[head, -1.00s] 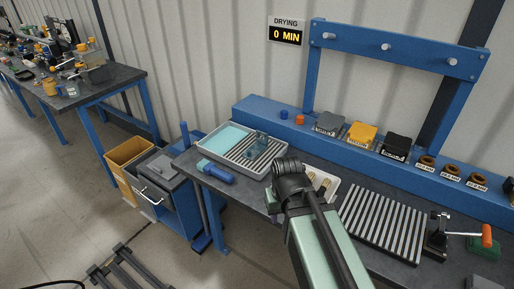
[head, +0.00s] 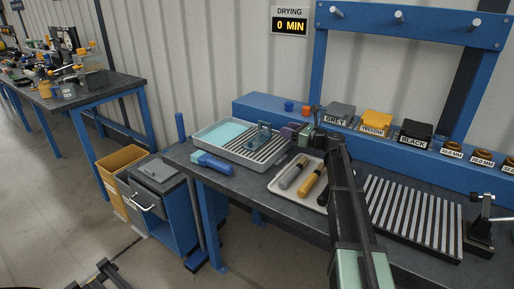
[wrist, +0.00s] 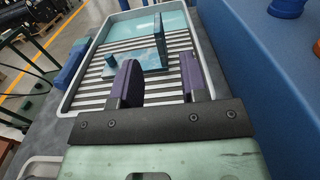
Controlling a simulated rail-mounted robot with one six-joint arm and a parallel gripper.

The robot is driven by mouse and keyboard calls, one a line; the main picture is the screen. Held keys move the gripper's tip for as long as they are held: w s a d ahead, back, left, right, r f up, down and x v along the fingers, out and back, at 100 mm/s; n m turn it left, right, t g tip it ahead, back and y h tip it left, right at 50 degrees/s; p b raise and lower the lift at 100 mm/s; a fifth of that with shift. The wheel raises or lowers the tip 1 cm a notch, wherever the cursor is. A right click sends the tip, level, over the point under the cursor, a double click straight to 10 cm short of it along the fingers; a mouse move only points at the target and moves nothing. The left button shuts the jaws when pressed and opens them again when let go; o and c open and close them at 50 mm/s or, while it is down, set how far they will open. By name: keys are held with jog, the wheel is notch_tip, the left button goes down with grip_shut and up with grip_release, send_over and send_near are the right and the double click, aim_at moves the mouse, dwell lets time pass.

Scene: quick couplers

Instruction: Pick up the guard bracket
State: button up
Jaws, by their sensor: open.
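The guard bracket (head: 264,138) is a blue-teal piece with a flat base and an upright plate, standing on the slatted part of a grey tray (head: 196,139). In the wrist view the bracket (wrist: 160,42) is ahead of my gripper, its base partly hidden behind the left finger. My gripper (head: 296,133) is at the tray's right end in the head view, close to the bracket. Its two purple fingers are apart in the wrist view (wrist: 160,80), with slats visible between them. They are not closed on the bracket.
A light-blue pad (head: 224,133) fills the tray's left end. A blue-handled tool (head: 212,163) lies along its front. A white tray (head: 283,193) with grey and yellow cylinders lies nearer. Labelled grey, yellow and black blocks (head: 376,124) stand on the blue ledge behind.

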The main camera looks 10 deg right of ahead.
aim_at(265, 123)
jog(key=x, duration=1)
jog(key=shift+w+a, duration=0.15)
jog(key=shift+a, duration=0.15)
grip_shut()
dwell(0.9)
